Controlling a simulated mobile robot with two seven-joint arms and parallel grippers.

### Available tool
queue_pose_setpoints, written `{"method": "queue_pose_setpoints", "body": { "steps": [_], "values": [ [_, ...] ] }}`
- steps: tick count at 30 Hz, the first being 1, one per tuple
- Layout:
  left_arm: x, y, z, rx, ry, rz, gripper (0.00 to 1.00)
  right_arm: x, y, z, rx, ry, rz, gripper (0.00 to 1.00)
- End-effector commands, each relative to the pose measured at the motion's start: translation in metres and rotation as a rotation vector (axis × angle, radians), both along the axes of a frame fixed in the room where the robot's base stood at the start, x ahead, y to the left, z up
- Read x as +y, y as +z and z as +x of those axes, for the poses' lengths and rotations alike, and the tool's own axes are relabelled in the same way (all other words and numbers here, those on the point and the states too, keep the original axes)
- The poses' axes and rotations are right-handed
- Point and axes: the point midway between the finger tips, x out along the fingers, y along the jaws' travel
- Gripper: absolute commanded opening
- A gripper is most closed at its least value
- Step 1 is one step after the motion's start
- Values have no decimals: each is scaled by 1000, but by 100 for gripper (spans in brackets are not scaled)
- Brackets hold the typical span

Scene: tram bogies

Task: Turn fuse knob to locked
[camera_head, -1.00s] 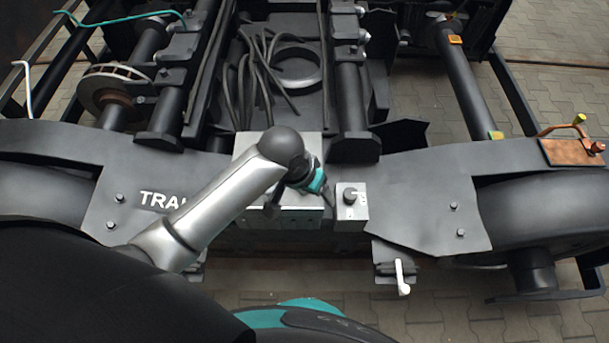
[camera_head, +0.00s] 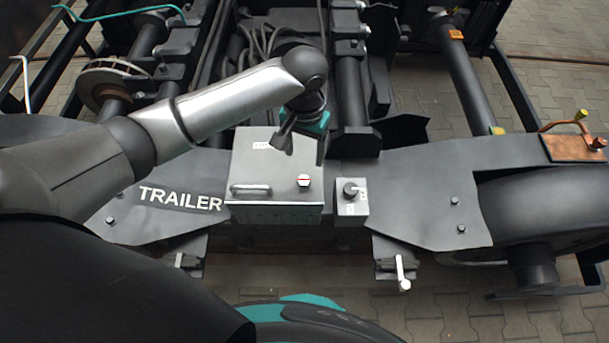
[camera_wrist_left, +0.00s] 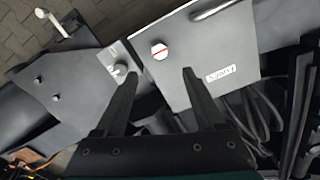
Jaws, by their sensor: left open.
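The grey fuse box (camera_head: 262,205) sits on the frame beside the word TRAILER. Its lid carries a bar handle, a label and the small round red-and-white fuse knob (camera_head: 304,181) near the right edge. In the left wrist view the fuse knob (camera_wrist_left: 159,51) lies beyond the fingertips, roughly between them in the picture. The box lid there shows an upside-down FUSES label. My left gripper (camera_head: 300,146) is open and empty above the back edge of the box, apart from the knob. My right gripper is not in view.
Dark hoses (camera_head: 262,45) and axle tubes lie behind. The frame plate (camera_head: 430,205) on the right is clear.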

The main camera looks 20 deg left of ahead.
Motion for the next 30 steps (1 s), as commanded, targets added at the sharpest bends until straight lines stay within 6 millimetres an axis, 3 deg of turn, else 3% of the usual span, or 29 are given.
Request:
{"method": "queue_pose_setpoints", "body": {
  "steps": [3,12,17,27,30],
  "values": [
    [0,-32,-1,2,-1,2,72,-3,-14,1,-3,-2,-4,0],
    [0,-86,0,-1,-1,0,72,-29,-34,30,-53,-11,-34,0],
    [0,-99,0,-2,-2,0,72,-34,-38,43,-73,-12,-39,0],
    [0,-102,0,-2,-2,0,72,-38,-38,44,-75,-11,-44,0],
    [0,-101,0,-2,-2,0,61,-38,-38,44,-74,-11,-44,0]
  ]
}}
